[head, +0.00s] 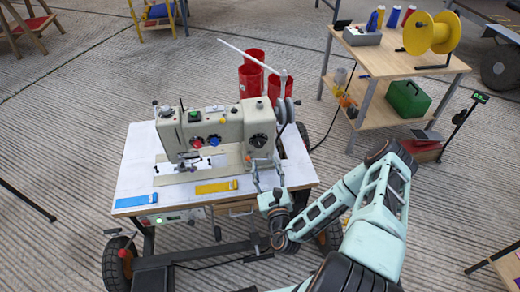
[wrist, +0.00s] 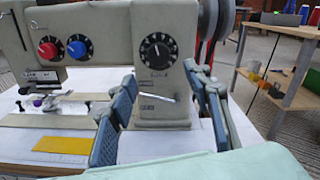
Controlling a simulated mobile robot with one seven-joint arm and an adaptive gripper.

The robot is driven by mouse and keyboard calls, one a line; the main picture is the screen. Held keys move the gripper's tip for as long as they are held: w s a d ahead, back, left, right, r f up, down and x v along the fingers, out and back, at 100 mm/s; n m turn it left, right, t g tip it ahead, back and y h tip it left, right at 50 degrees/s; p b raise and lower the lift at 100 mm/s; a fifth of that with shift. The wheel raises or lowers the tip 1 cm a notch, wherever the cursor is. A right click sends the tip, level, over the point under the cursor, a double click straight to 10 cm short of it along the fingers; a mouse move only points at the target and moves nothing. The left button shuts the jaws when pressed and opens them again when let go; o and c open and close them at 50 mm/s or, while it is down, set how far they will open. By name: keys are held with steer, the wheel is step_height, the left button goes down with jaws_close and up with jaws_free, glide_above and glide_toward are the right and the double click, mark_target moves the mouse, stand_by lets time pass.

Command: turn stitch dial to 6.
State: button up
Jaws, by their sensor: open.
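The sewing machine (head: 222,130) stands on a white-topped table. A round black dial with white markings (wrist: 156,48) is on its right pillar; it also shows in the head view (head: 259,140). I take it as the stitch dial, but its setting is too small to read. A red knob (wrist: 47,49) and a blue knob (wrist: 77,48) sit left of it. My gripper (head: 267,180) is at the table's right front, below the black dial. In the wrist view my gripper (wrist: 160,82) is open and empty, its fingers either side of the pillar's lower part, with the dial above and between them.
A pale lever (wrist: 155,98) sticks out below the dial, between my fingers. A yellow strip (head: 216,187) and a blue strip (head: 134,201) lie on the table front. Red cylinders (head: 252,78) stand behind the machine. A wooden shelf cart (head: 385,65) is at the back right.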

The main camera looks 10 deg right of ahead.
mark_target(259, 146)
steer(key=w+b, duration=0.1)
steer(key=w, duration=0.7)
steer(key=shift+w, duration=0.35)
steer(key=c, duration=1.1)
steer(key=shift+m, duration=0.3)
steer(key=shift+r+m+p, duration=0.15)
steer(key=shift+m+p, duration=0.8)
steer(key=shift+m, duration=0.05)
steer(key=shift+c, duration=0.3)
steer(key=m+p, duration=0.2)
steer(key=m, duration=0.1)
steer(key=shift+a, duration=0.1)
steer(key=m+p, duration=0.1)
steer(key=m, duration=0.5)
steer(key=shift+a+p, duration=0.15)
steer(key=shift+p, duration=0.2)
